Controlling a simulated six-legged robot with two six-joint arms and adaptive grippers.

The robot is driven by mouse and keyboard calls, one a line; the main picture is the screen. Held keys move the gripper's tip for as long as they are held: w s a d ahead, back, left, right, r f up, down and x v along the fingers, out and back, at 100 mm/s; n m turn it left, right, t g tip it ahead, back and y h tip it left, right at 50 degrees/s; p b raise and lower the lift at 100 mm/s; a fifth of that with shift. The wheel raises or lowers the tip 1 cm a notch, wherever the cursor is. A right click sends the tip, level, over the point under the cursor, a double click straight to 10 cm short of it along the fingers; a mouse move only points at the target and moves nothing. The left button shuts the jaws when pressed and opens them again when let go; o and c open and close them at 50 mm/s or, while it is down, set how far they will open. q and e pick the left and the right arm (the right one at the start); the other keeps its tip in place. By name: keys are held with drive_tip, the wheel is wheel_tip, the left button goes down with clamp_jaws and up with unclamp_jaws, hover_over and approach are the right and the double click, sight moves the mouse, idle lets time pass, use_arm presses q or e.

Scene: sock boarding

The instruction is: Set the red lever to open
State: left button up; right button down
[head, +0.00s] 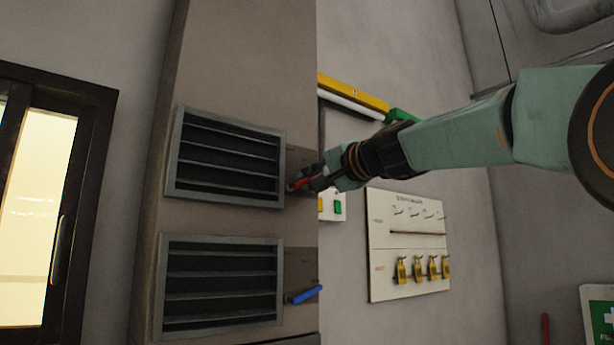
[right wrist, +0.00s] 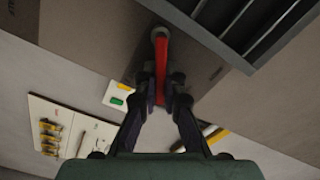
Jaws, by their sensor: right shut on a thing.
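The red lever (right wrist: 161,60) is mounted on the brown panel (right wrist: 110,30), beside the upper louvred vent. In the right wrist view it runs from a round grey pivot at the top down between my fingers. My right gripper (right wrist: 162,95) is shut on the lever. In the head view the gripper (head: 303,182) covers much of it, and a bit of red (head: 299,184) shows at the fingertips. Any position marking for the lever is too small to read. My left gripper is not in view.
The upper vent (head: 178,155) and lower vent (head: 160,290) are left of the lever. A blue lever (head: 305,294) sits below. A white board (head: 408,270) with several yellow padlocks and a small box with a green switch (head: 338,207) are on the wall to the right.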

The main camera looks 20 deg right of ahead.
drive_tip(key=shift+d+f+m, duration=0.2)
drive_tip(key=shift+f+m, duration=0.05)
drive_tip(key=shift+m, duration=0.75)
drive_tip(key=c, duration=1.4)
unclamp_jaws()
drive_tip(key=shift+s+d, duration=0.2)
drive_tip(key=shift+c, duration=0.2)
